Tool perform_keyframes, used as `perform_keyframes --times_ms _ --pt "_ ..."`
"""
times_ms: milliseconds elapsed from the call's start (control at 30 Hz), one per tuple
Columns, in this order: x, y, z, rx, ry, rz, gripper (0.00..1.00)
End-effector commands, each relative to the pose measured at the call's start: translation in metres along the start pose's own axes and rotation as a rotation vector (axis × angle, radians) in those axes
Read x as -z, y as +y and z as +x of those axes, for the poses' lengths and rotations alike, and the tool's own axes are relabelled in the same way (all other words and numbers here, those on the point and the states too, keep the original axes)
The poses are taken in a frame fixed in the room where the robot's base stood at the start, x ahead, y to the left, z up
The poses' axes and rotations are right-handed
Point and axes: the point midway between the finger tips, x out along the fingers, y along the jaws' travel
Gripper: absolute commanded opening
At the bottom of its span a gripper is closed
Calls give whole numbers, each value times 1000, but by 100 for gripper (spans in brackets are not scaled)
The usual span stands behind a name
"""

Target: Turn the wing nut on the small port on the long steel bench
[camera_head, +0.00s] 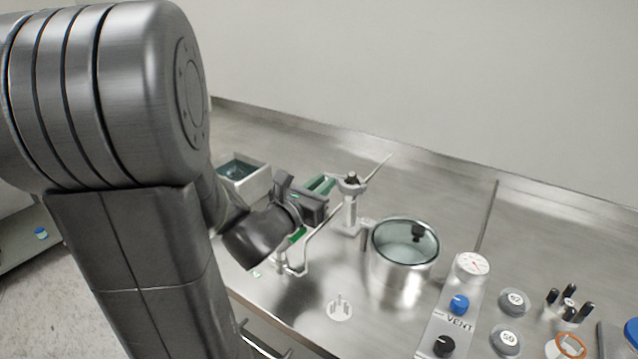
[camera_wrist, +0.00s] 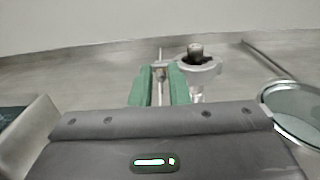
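A pale port post (camera_head: 350,212) stands on the long steel bench (camera_head: 275,150), topped by a clamp ring with a dark knob (camera_head: 351,178). The clamp also shows in the wrist view (camera_wrist: 203,66), just right of my fingers. A thin rod sticks out from it towards the back right. My gripper (camera_head: 322,187) is level with the clamp and close on its left. In the wrist view, my gripper (camera_wrist: 160,78) has its two green fingers apart. A small brownish piece, perhaps the wing nut (camera_wrist: 160,73), shows in the gap; contact is unclear.
A glass-lidded steel pot (camera_head: 400,275) stands right of the post. A bent pipe (camera_head: 303,262) and a white pronged piece (camera_head: 340,307) are in front. An open box (camera_head: 243,180) is behind my arm. A vent panel (camera_head: 455,310) and round weights (camera_head: 514,301) are farther right.

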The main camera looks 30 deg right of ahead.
Motion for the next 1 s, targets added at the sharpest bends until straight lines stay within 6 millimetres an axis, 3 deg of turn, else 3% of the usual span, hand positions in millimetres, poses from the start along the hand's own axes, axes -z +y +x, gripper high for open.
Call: perform_keyframes --times_ms 167,300,733,1000 --pt "0 0 0 0 0 0 15" --pt "0 0 0 0 0 0 0" --pt "3 0 0 0 4 -14 0" --pt "6 1 -1 0 5 -131 0"
